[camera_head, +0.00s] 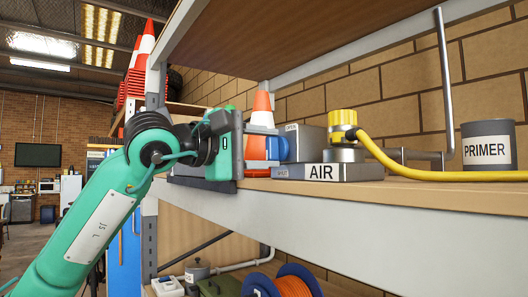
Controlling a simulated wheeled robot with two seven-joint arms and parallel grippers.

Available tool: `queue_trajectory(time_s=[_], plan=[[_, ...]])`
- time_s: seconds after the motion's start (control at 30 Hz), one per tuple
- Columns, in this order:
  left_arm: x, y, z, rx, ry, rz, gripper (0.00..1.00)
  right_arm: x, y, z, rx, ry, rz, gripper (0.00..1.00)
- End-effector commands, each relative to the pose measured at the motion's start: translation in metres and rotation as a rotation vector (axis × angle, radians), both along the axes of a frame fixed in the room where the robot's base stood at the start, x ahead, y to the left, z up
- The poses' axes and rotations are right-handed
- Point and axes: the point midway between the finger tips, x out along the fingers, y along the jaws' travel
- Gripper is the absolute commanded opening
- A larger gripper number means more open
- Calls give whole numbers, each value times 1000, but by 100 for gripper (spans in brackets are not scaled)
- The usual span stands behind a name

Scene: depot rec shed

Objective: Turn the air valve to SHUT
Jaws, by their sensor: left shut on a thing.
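The air valve has a flat grey base marked AIR (325,172) on the upper shelf board. A rounded blue part (278,148) shows there. The gripper hides most of the handle, so I cannot tell its angle. A yellow coupling (342,126) stands on the base. My right gripper is not in view.
A yellow hose (430,175) runs right along the shelf, past a grey PRIMER tin (488,145) and a bent metal pipe (445,90). An orange and white cone (262,105) stands behind my gripper. The shelf's front rail (330,220) lies below; an orange reel (290,285) sits lower.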

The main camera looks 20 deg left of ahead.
Motion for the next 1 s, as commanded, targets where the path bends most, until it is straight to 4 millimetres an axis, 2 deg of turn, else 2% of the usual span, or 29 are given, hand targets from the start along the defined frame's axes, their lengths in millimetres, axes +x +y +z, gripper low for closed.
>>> queue_trajectory(time_s=[0.7,0.73,0.8,1.0], plan=[[0,0,-1,56,-42,-1,19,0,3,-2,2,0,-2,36],[0,0,-1,56,-42,-1,48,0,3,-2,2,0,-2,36],[0,0,-1,56,-42,-1,61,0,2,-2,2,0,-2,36],[0,0,-1,55,-42,-1,64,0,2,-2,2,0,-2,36]])
